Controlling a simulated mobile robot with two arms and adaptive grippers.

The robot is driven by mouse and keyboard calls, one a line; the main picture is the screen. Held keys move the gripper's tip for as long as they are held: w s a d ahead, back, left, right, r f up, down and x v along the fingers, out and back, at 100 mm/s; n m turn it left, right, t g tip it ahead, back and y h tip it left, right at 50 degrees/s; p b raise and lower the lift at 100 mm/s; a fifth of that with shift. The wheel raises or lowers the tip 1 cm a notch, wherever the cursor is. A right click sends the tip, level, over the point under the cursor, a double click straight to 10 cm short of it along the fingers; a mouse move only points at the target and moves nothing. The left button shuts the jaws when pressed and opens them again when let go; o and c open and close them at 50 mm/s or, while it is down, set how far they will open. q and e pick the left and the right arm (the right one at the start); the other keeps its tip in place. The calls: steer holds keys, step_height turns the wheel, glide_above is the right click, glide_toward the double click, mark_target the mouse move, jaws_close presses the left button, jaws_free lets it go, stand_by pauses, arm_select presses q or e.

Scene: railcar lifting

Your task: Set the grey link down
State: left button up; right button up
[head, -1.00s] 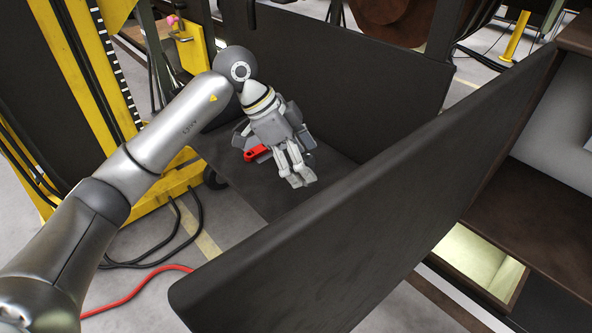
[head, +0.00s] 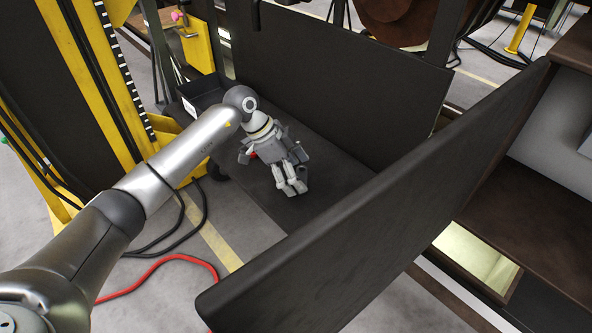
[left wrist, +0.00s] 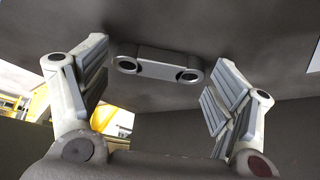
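The grey link (left wrist: 155,65), a short bar with a round eye at each end, shows in the left wrist view against a dark surface. It lies beyond and between the two fingers of my left gripper (left wrist: 158,95), with a gap to each finger. The fingers are wide apart and nothing is clamped between them. In the head view my left gripper (head: 290,187) is low over the dark tray (head: 335,188), and I cannot make out the link there. My right gripper is not in view.
A tall dark panel (head: 380,215) stands along the tray's near right side, and another (head: 340,85) behind it. A small dark bin (head: 200,92) is at the far left. Yellow lift frame on the left.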

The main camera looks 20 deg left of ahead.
arm_select(q)
steer(key=shift+o, duration=1.2)
steer(key=shift+r, duration=0.15)
steer(key=b+v, duration=0.2)
steer(key=v, duration=0.9)
steer(key=shift+a+r, duration=0.3)
